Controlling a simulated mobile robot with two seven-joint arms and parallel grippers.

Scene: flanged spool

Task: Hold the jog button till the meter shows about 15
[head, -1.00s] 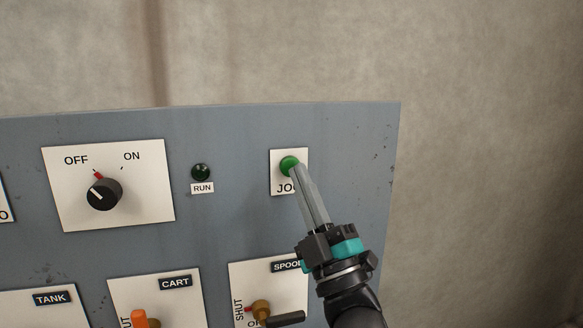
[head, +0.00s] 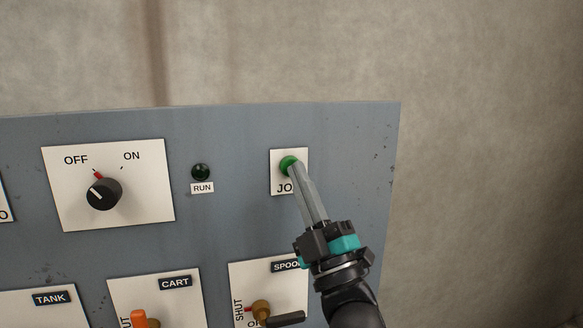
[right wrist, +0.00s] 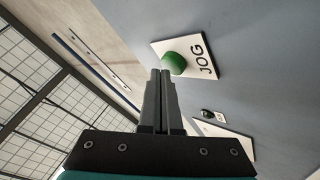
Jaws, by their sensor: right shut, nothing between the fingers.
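The green jog button (head: 287,164) sits on a white plate (head: 276,180) marked JOG, at the upper right of the blue-grey panel. My right gripper (head: 297,168) is shut and empty, its fingertips at the button's lower right edge in the head view. In the right wrist view the button (right wrist: 174,63) shows just beyond the closed fingertips (right wrist: 160,73); I cannot tell whether they touch it or press it in. The meter is not in view. My left gripper is not in view.
Left of the button are a dark RUN lamp (head: 201,172) and a black OFF/ON knob (head: 104,194) near OFF. Below are CART and SPOOL valve plates, with an orange handle (head: 139,318) and a brass valve (head: 261,311). Bare wall lies right of the panel.

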